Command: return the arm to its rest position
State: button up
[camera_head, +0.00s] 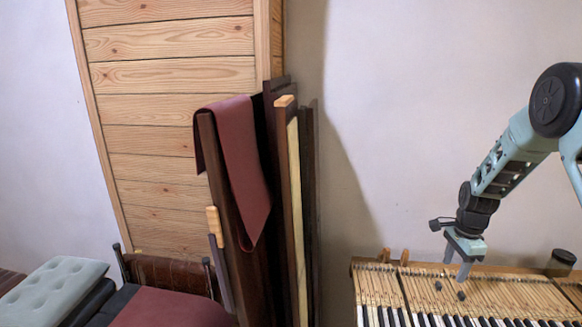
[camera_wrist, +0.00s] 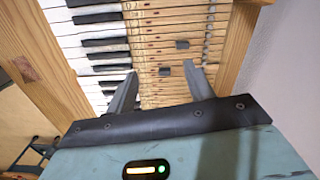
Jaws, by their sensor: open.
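My arm (camera_head: 510,155) is blue-grey and black, and reaches in from the right edge of the head view, bent downward. My gripper (camera_head: 456,274) points down above the wooden key levers at the back of the keyboard. In the wrist view my gripper (camera_wrist: 160,80) has its two grey fingers spread apart, with nothing held between them. The piano keyboard (camera_head: 440,320) has white and black keys at the front and bare wooden levers (camera_head: 500,291) behind them. Whether the fingertips touch the levers cannot be told.
Small dark pieces lie on the levers, one (camera_wrist: 182,44) near my fingers. A dark jar (camera_head: 561,262) stands at the keyboard's back right. Leaning boards with a maroon cloth (camera_head: 240,160) and a wooden panel (camera_head: 170,130) stand left. A tufted grey cushion (camera_head: 55,285) lies lower left.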

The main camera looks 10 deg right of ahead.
jog(key=s+a+r+n, duration=0.3)
jog(key=a+r+n, duration=0.1)
jog(key=a, duration=0.5)
jog(key=s+a+r+n+y, duration=0.1)
jog(key=s+a+r+n, duration=0.3)
jog(key=a, duration=0.5)
jog(key=s+a+r+n, duration=0.2)
jog(key=a+r+n, duration=0.25)
jog(key=a, duration=0.45)
jog(key=s+a+r+n, duration=0.1)
jog(key=s+a+n, duration=0.2)
jog(key=s, duration=0.5)
jog(key=s+a+r+n, duration=0.2)
jog(key=s+a+n, duration=0.1)
jog(key=s+n, duration=0.3)
jog(key=s+a+r+n, duration=0.2)
jog(key=s+n, duration=0.3)
jog(key=s, duration=0.5)
jog(key=shift+s+a+r+h, duration=0.15)
jog(key=shift+s+a+h, duration=0.2)
jog(key=shift+a+h, duration=0.1)
